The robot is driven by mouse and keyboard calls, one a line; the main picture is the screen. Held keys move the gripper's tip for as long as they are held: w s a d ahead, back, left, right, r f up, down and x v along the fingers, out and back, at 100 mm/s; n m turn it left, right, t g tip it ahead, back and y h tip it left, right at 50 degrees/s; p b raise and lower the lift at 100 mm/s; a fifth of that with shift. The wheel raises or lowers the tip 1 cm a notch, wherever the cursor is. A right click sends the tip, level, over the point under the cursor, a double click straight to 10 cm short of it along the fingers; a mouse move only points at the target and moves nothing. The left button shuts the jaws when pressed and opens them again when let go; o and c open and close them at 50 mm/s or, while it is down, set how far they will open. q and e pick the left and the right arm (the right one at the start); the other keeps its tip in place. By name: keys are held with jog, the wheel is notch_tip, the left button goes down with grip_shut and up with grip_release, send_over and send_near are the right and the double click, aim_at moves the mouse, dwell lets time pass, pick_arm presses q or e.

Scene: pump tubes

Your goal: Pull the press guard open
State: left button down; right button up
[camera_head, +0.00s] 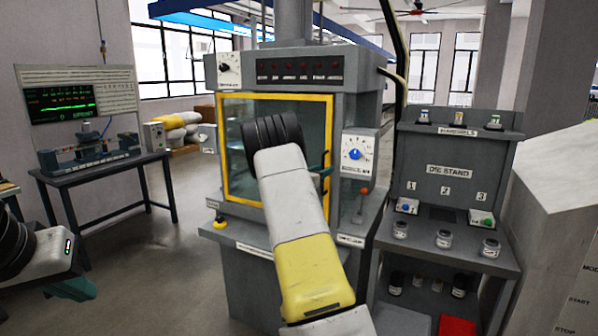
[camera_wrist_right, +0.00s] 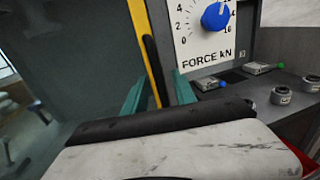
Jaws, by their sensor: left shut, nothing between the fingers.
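The press guard (camera_head: 228,150) is a yellow-framed clear door on the front of the grey press; it looks closed. In the right wrist view its yellow edge (camera_wrist_right: 145,45) runs beside a dark upright handle (camera_wrist_right: 152,68). My right gripper (camera_head: 321,170) is at the guard's right edge, partly hidden by my arm. In the right wrist view its teal fingers (camera_wrist_right: 158,92) are spread, one on each side of the handle, with visible gaps. My left gripper (camera_head: 72,288) is shut and empty at the lower left, far from the press.
A force dial panel (camera_head: 357,155) sits just right of the guard, with an orange-knobbed lever (camera_head: 363,192) below it. The die stand (camera_head: 452,190), holding several small parts, is on the right. A bench (camera_head: 95,165) with a display stands at the left. Floor between bench and press is clear.

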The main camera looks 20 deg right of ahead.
grip_shut()
dwell(1.4)
